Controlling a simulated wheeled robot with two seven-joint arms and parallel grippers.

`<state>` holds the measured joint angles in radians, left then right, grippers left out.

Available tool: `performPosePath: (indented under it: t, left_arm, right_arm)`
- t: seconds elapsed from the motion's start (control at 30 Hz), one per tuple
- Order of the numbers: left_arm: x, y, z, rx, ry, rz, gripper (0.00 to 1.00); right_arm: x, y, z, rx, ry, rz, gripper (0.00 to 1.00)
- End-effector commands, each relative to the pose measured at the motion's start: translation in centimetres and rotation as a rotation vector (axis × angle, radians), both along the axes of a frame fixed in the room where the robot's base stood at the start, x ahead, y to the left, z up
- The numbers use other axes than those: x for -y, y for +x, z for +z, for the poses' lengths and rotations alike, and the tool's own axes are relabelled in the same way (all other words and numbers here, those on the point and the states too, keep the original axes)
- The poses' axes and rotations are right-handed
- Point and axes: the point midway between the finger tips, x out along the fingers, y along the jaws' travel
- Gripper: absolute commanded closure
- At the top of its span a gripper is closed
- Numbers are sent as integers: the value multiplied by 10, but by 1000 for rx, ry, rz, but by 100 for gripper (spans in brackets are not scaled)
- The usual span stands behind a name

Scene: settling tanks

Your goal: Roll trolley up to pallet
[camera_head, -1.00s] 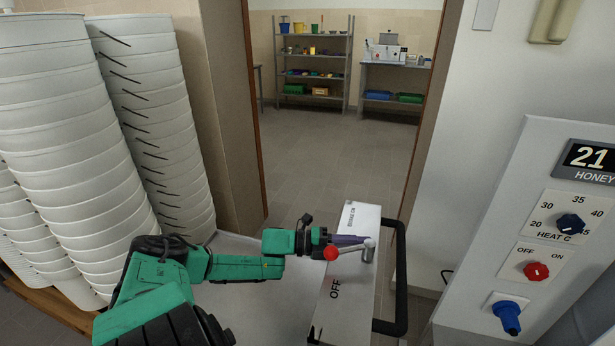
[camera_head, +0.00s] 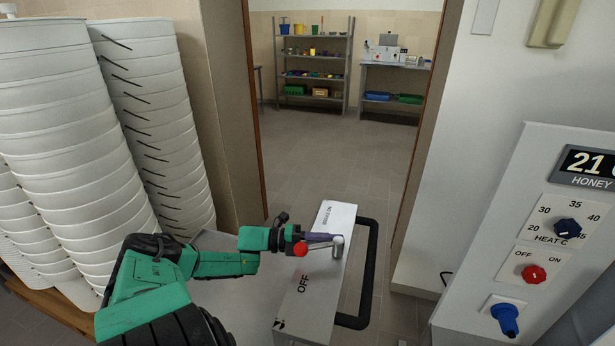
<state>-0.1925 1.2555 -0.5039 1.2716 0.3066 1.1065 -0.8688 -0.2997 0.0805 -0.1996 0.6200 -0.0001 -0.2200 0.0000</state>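The trolley has a grey deck (camera_head: 235,288), a white box (camera_head: 318,283) marked "OFF" near its front end and faint lettering at its far end, and a black tubular handle (camera_head: 368,270) on its right side. A metal lever (camera_head: 337,244) with a red knob (camera_head: 300,249) sits on the box, its knob pointing left. My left gripper (camera_head: 322,238), with purple fingers, is at this lever; whether it is shut on it is unclear. The wooden pallet (camera_head: 48,298) shows at lower left under stacked white buckets (camera_head: 75,130). My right gripper is out of view.
The bucket stacks stand close to the trolley's left. A doorway ahead opens onto clear tiled floor (camera_head: 340,145), with a shelf rack (camera_head: 314,65) and a bench (camera_head: 395,68) beyond. A control panel (camera_head: 545,240) with knobs stands at right.

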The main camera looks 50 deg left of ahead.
Motion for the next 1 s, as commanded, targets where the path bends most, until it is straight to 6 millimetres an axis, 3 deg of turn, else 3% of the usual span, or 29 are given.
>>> performPosePath:
  t: [0.53, 1.0]
  left_arm:
    - [-33, -18, 5, 8, 6, 1, 100]
    - [-33, -18, 7, 12, 3, -3, 100]
  right_arm:
    - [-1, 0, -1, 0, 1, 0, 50]
    - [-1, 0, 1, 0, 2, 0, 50]
